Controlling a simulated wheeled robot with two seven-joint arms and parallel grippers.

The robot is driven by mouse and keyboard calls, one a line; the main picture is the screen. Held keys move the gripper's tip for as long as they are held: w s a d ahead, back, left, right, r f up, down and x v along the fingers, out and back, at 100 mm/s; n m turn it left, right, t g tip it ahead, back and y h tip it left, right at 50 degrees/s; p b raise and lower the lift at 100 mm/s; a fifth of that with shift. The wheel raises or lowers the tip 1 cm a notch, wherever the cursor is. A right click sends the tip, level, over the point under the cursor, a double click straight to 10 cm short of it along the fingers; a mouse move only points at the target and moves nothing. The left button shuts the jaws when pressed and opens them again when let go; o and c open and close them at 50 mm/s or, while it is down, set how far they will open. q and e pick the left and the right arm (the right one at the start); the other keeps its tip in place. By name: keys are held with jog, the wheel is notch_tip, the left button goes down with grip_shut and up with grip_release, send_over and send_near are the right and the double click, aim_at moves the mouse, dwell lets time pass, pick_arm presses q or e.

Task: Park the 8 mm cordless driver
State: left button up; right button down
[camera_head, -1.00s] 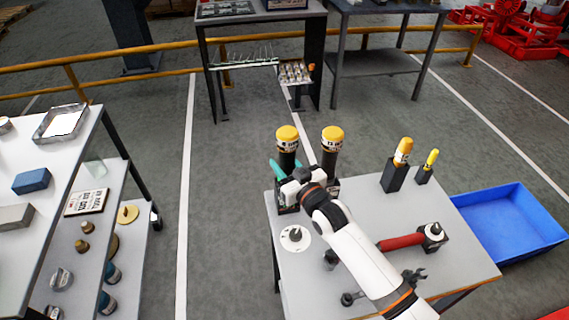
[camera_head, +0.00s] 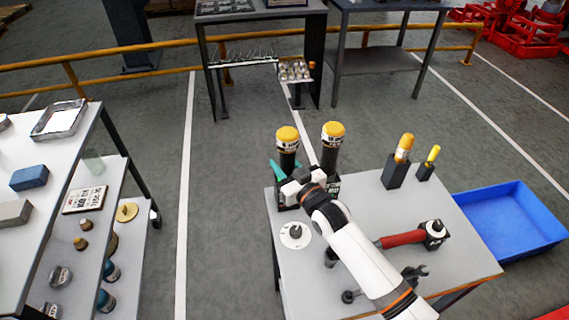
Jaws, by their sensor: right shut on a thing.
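Two cordless drivers with yellow caps and dark bodies stand upright at the back left of the near grey table (camera_head: 450,262). These are the left driver (camera_head: 288,148) and the right driver (camera_head: 333,150). Their labels are too small to read, so I cannot tell which is the 8 mm one. My right gripper (camera_head: 288,187) is at the lower part of the left driver and shut on it. My own wrist hides much of the grip and part of the dark holders at the drivers' feet. My left gripper is not in view.
A red-handled tool (camera_head: 402,239), a white disc (camera_head: 295,235) and two yellow-topped tools in dark blocks (camera_head: 397,172) are on the table. A blue bin (camera_head: 508,222) is at right. A loaded cart (camera_head: 80,150) stands at left, with clear floor between.

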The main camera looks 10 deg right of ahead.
jog(key=shift+f, duration=0.1)
jog(key=c, duration=0.9)
grip_release()
jog(key=shift+o, duration=0.2)
jog(key=shift+f, duration=0.2)
jog(key=b+v, duration=0.1)
jog(key=v, duration=1.1)
jog(key=shift+r, duration=0.25)
